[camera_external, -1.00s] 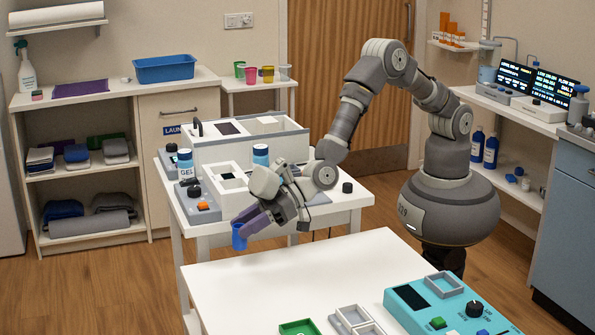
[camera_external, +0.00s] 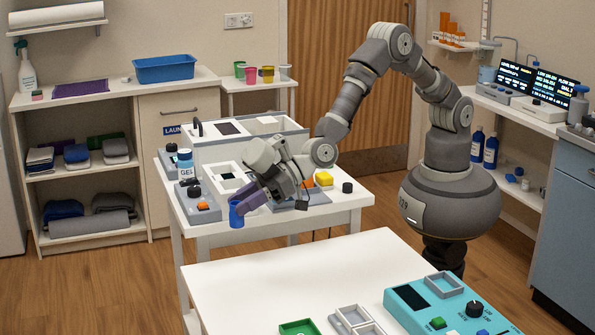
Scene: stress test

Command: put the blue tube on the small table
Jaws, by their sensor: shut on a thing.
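The blue tube (camera_external: 236,215) is held at the tips of my gripper's purple fingers. My gripper (camera_external: 245,203) is shut on it, and the fingers hide part of its side. The tube looks roughly upright, in front of the near-left part of the middle white table (camera_external: 235,234). I cannot tell how far it is above or in front of that tabletop. A smaller white table (camera_external: 245,87) stands against the back wall, with several coloured cups on its top.
The middle table carries a white compartment box (camera_external: 215,150), a gel bottle (camera_external: 185,164), an orange-button device (camera_external: 203,207) and a yellow block (camera_external: 324,178). A nearer white table (camera_external: 270,280) has a clear left part and a teal device (camera_external: 440,305).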

